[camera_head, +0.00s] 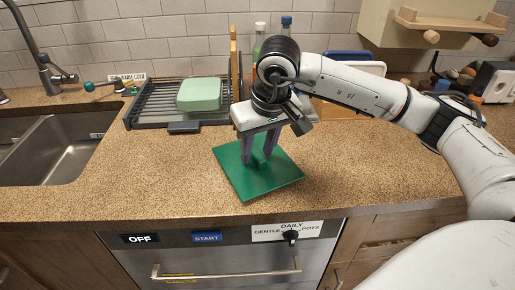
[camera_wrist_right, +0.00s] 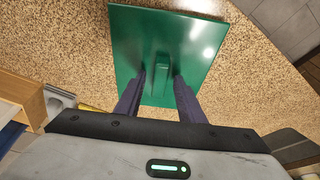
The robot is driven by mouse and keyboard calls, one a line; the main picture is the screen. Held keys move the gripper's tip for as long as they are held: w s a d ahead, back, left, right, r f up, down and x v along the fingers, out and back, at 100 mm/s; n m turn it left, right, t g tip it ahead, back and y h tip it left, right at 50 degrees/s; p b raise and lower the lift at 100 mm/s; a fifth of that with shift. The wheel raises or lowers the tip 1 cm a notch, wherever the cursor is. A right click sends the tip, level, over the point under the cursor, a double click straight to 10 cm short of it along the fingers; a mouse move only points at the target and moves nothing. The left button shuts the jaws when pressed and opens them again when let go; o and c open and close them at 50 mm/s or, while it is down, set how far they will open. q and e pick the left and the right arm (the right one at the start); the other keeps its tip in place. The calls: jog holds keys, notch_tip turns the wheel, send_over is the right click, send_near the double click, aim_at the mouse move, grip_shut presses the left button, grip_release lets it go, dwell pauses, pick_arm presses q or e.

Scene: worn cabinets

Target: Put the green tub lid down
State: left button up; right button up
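The green tub lid (camera_head: 278,183) is a dark green square plate with a small raised handle. It appears to lie flat on the speckled counter, below the middle of the head view. In the right wrist view the lid (camera_wrist_right: 195,38) fills the upper middle, with its handle (camera_wrist_right: 161,76) upright at its centre. My right gripper (camera_head: 258,158) points down over the lid, one finger on each side of the handle. In the wrist view the fingers (camera_wrist_right: 161,84) stand apart, with a gap showing on both sides of the handle. My left gripper is out of view.
A light green tub (camera_head: 200,94) sits on the dark dish rack (camera_head: 150,108) behind the lid. A sink (camera_head: 65,150) is at left. Bottles (camera_head: 286,25) stand behind my right arm. The counter (camera_head: 370,165) is clear right of the lid, and its front edge is close.

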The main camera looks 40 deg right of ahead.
jog(key=shift+r+p, duration=0.3)
jog(key=v, duration=1.1)
jog(key=shift+r, duration=0.35)
jog(key=shift+s, duration=0.15)
dwell(0.7)
